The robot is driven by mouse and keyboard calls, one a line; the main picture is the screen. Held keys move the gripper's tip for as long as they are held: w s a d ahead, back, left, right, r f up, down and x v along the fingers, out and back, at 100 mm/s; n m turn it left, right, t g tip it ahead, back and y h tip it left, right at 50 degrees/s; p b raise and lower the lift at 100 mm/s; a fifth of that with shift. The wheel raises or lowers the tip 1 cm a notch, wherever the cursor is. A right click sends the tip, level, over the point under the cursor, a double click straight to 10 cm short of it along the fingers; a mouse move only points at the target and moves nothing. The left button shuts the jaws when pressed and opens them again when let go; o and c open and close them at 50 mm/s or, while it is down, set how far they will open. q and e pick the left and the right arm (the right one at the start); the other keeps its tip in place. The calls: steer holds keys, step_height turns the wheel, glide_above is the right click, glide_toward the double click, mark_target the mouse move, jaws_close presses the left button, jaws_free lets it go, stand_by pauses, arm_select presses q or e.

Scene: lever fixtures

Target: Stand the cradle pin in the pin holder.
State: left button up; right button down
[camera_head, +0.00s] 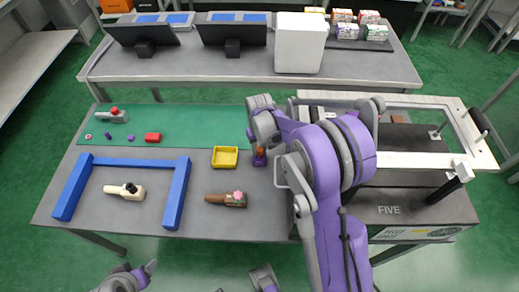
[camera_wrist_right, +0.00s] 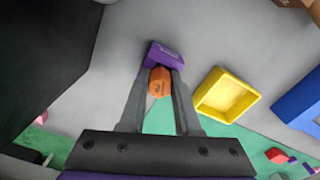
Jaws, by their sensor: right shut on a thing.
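My right gripper (camera_wrist_right: 160,85) is shut on an orange piece (camera_wrist_right: 159,79), which I take to be the cradle pin. Its two grey fingers lie on either side of it. A purple block (camera_wrist_right: 164,54), likely the pin holder, is right at the fingertips against the orange piece. Whether the pin is seated in it cannot be told. In the head view the purple block (camera_head: 259,161) and orange piece show small beside my right arm, right of the yellow tray.
A yellow tray (camera_head: 225,157) is close by; it also shows in the wrist view (camera_wrist_right: 225,95). A blue frame (camera_head: 130,162), a brown lever fixture (camera_head: 225,199) and a cream one (camera_head: 125,190) lie left. A red block (camera_head: 153,137) is on the green mat. A large FIVE-marked machine (camera_head: 415,208) stands right.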

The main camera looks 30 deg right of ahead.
mark_target(260, 149)
steer(key=shift+f, duration=0.15)
steer(key=c, duration=0.6)
jaws_free()
steer(key=shift+r, duration=0.4)
step_height(260, 149, up, 11)
steer(key=p, duration=0.1)
steer(key=s+a+r+t, duration=0.1)
steer(key=s+a+r, duration=0.3)
steer(key=s, duration=0.2)
steer(key=s+a+t, duration=0.1)
steer(key=s+a, duration=0.1)
steer(key=s, duration=0.3)
steer(key=s+a+f+n+t, duration=0.1)
steer(key=s+a, duration=0.1)
steer(key=s, duration=0.4)
steer(key=s+a+f+t, duration=0.1)
steer(key=s+a+t, duration=0.1)
steer(key=s, duration=0.4)
steer(key=shift+a+f+n, duration=0.15)
steer(key=shift+f+n, duration=0.05)
steer(key=shift+n, duration=0.2)
